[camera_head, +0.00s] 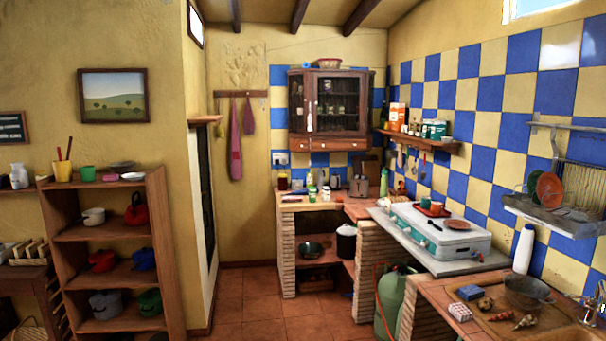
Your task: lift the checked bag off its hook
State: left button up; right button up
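A dark hook rail (241,93) is fixed to the yellow back wall, left of the blue-tiled part. A long pink-red cloth item (235,142) hangs from it, with a small patch of different colour low on it. A shorter pink-red item (249,116) hangs to its right. Both are far off and small. I cannot make out a checked pattern on either, so I cannot tell which is the checked bag. Neither of my grippers is in view.
The tiled floor (241,290) is open between the wooden shelf (110,230) on the left and the brick counters (288,245) on the right. A narrow wall section with a dark opening (205,190) juts forward at left. A green gas bottle (390,300) stands under the counter.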

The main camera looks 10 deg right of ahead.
aim_at(248, 121)
jog(key=i, duration=2.75)
jog(key=i+z, duration=0.25)
jog(key=i, duration=0.55)
jog(key=i+j+z, duration=0.2)
jog(key=i, duration=0.65)
jog(key=i+z, duration=0.15)
jog(key=i, duration=0.6)
jog(key=i+z, duration=0.2)
jog(key=i, duration=0.55)
jog(key=i+j+z, duration=0.15)
jog(key=i, duration=0.6)
